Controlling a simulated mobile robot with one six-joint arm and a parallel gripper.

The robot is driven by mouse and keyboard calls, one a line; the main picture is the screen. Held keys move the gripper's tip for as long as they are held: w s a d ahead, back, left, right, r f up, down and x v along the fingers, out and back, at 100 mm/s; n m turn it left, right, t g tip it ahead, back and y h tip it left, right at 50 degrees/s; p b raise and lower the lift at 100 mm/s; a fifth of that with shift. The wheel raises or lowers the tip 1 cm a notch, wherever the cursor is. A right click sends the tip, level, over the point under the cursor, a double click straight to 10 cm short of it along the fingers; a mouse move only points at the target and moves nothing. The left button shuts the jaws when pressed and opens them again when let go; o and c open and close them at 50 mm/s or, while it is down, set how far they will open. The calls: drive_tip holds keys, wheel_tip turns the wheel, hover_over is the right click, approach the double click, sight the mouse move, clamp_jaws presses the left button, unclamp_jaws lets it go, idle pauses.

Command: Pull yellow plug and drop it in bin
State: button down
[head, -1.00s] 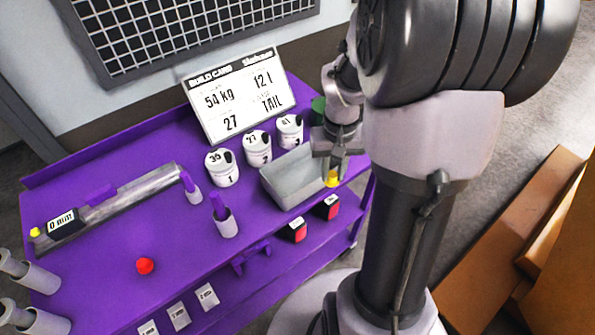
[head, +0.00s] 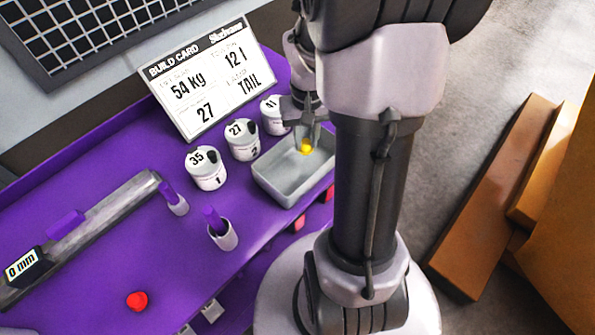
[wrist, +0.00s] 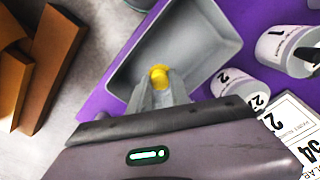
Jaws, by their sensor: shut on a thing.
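The yellow plug (head: 306,147) is between the fingertips of my gripper (head: 307,136). In the wrist view the yellow plug (wrist: 158,75) shows at the tips of the shut fingers (wrist: 160,88). The grey bin (head: 277,186) is an open rectangular tray on the purple cart. My gripper points down over the bin's far right part. In the wrist view the bin (wrist: 213,42) lies beyond and beneath the plug, and its floor is bare where visible. The plug's exact height above the floor is hard to tell.
White numbered canisters (head: 207,170) stand left of and behind the bin. A build card (head: 200,82) leans behind them. Two purple-handled holders (head: 222,234), a red button (head: 137,301) and a grey rail (head: 105,220) occupy the cart (head: 120,165). Orange-brown blocks (head: 490,200) lie on the floor at right.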

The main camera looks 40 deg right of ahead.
drive_tip(key=shift+f, duration=0.45)
drive_tip(key=shift+r, duration=0.15)
drive_tip(key=c, duration=1.1)
unclamp_jaws()
wheel_tip(320, 180, up, 18)
drive_tip(key=p, duration=0.7)
drive_tip(key=shift+f, duration=0.25)
drive_tip(key=s+a+t+b, duration=0.2)
drive_tip(key=a, duration=0.6)
drive_tip(key=s+a+f+n+t+y+b, duration=0.1)
drive_tip(key=s+a+t+b, duration=0.1)
drive_tip(key=a, duration=0.6)
drive_tip(key=s+a+t+y+b, duration=0.1)
drive_tip(key=s+a+b, duration=0.2)
drive_tip(key=a, duration=0.5)
drive_tip(key=shift+s+f+n+t+b, duration=0.1)
drive_tip(key=shift+f+n+t+b, duration=0.25)
drive_tip(key=shift+t+b, duration=0.1)
